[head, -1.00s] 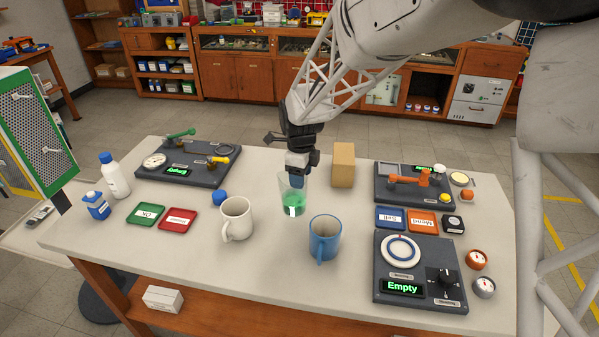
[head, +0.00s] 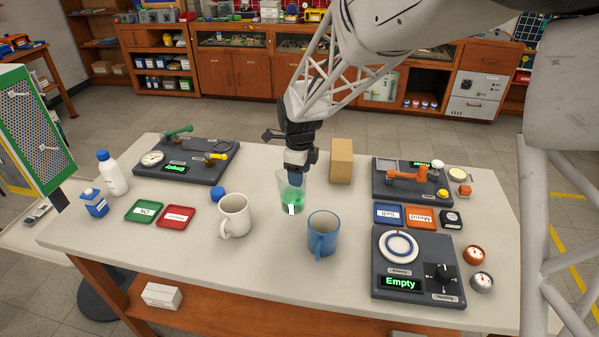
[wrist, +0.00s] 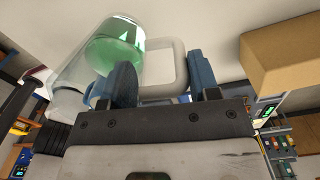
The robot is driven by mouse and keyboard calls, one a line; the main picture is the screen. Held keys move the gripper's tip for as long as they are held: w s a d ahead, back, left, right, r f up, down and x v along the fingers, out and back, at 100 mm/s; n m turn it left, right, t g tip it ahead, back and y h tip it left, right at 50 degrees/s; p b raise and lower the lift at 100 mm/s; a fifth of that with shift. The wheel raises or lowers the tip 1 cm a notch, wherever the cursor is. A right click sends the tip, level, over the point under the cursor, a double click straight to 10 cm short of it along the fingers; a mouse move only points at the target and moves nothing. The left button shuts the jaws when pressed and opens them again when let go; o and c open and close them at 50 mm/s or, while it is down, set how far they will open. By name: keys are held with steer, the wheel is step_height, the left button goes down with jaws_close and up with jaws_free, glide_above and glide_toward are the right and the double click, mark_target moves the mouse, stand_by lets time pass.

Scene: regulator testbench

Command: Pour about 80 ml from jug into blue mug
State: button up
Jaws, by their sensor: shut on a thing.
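The jug (head: 291,192) is clear, with green liquid and a white label, and stands roughly upright near the middle of the table; I cannot tell whether its base touches the table. My gripper (head: 296,178) is at its far side, shut on its handle. In the wrist view, the jug (wrist: 112,50) is at upper left, with its pale looped handle (wrist: 165,46) between the blue fingers of my gripper (wrist: 163,80). The blue mug (head: 323,235) stands upright on the table, nearer the front and right of the jug, apart from it. Its inside bottom is hidden.
A white mug (head: 234,215) stands left of the jug. A cardboard box (head: 341,161) is close behind at right. A dark scale panel reading "Empty" (head: 418,265) lies right of the blue mug. Red (head: 176,217) and green (head: 144,211) trays lie left. The front middle table is clear.

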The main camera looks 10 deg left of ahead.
stand_by(0.3)
steer(key=d+f+n, duration=0.3)
steer(key=d+n, duration=0.2)
steer(key=n, duration=1.2)
steer(key=shift+f+n, duration=0.2)
steer(key=shift+n, duration=0.2)
steer(key=shift+w+d, duration=0.1)
stand_by(0.5)
steer(key=s+r+t+h, duration=0.1)
steer(key=s+r+t, duration=0.3)
steer(key=t, duration=0.6)
steer(key=shift+s+a+r+h, duration=0.3)
steer(key=shift+s+a, duration=0.15)
steer(key=shift+s, duration=0.6)
